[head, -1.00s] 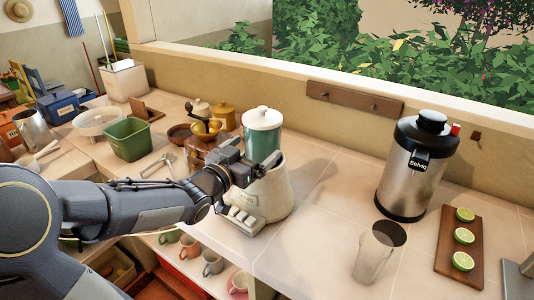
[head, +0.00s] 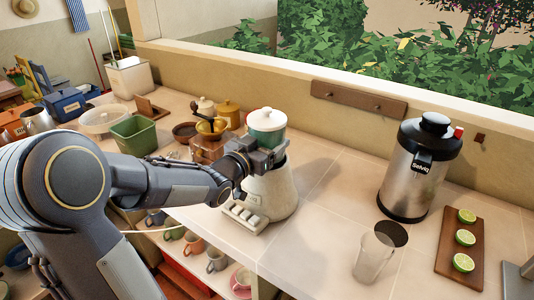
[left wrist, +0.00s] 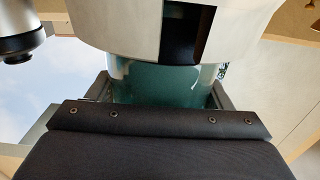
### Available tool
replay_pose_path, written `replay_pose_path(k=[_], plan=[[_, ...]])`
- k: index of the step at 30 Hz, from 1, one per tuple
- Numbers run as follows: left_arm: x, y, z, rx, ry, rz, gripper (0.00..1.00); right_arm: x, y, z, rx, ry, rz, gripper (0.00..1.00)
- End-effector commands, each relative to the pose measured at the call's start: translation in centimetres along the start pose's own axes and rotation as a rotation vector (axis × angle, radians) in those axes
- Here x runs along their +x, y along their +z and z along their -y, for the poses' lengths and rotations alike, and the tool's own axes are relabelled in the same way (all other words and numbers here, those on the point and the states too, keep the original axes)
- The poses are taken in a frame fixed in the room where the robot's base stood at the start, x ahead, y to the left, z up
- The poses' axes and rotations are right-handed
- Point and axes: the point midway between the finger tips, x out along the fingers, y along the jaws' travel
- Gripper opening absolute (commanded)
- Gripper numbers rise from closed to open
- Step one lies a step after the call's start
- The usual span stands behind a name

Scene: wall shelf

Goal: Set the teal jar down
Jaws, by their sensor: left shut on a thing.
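The teal jar (head: 267,137) with its white lid (head: 266,119) is upright, directly over the cream appliance base (head: 270,193) on the counter. My left gripper (head: 262,156) is shut on the jar, low on its side. The jar's lower end is hidden by the gripper in the head view, so I cannot tell whether it touches the base. In the left wrist view the teal jar wall (left wrist: 160,84) fills the space between the fingers, against the pale body (left wrist: 170,28). My right gripper is not in view.
A coffee grinder (head: 210,145), yellow pot (head: 229,113) and green bin (head: 134,136) are to the left. The counter between base and juicer is clear.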

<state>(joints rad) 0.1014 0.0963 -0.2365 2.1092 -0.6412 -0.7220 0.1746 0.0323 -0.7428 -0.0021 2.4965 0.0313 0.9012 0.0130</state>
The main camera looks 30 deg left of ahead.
Motion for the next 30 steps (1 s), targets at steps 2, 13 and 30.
replay_pose_path(k=[2,13,30], plan=[[0.0,0.0,0.0,0.0,0.0,0.0,0.37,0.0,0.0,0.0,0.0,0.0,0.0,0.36],[0.0,-0.8,0.0,0.001,0.001,-0.005,0.31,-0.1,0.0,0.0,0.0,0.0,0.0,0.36],[-6.2,-10.2,-3.9,0.0,0.001,-0.013,0.31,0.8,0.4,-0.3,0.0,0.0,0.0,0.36]])
